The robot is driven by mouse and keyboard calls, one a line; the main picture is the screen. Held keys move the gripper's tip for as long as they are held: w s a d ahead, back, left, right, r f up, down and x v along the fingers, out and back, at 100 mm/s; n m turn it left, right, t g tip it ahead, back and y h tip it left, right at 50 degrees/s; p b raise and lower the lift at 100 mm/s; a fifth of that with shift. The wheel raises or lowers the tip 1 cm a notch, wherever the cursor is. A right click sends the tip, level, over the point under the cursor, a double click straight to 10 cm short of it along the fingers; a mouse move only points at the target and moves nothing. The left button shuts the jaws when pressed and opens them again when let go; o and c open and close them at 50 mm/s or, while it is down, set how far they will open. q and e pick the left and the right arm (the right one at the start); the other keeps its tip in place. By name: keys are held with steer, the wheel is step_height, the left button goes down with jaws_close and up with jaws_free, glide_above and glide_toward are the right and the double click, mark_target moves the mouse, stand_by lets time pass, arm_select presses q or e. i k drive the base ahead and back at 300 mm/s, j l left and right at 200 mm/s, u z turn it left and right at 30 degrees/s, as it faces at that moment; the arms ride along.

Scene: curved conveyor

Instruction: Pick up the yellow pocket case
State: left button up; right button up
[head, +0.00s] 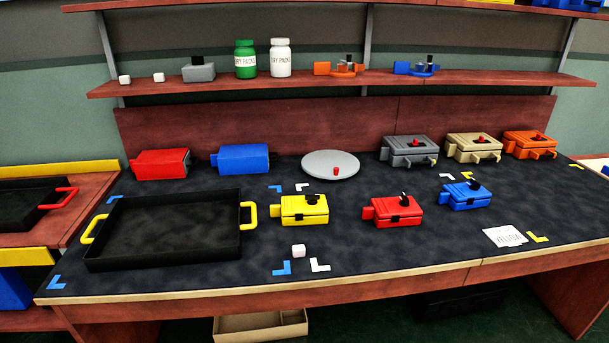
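The yellow pocket case (304,210) sits upright on the dark worktop, just right of the black tray's yellow handle. It has a black knob on top, a black clasp in front and a small tab on its left side. It stands apart from the other cases. Neither of my grippers shows in the head view.
A black tray (165,262) lies left of the case. A red case (397,212) and a blue case (466,196) stand to the right. The front middle worktop is mostly clear.

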mark_target(294, 211)
steer(key=i+l, duration=0.15)
steer(key=l, duration=0.2)
steer(key=i+l, duration=0.15)
steer(key=l, duration=0.2)
steer(key=i+l, duration=0.15)
steer(key=l, duration=0.2)
steer(key=i+l, duration=0.2)
steer(key=l+u, duration=0.05)
steer(key=l, duration=0.05)
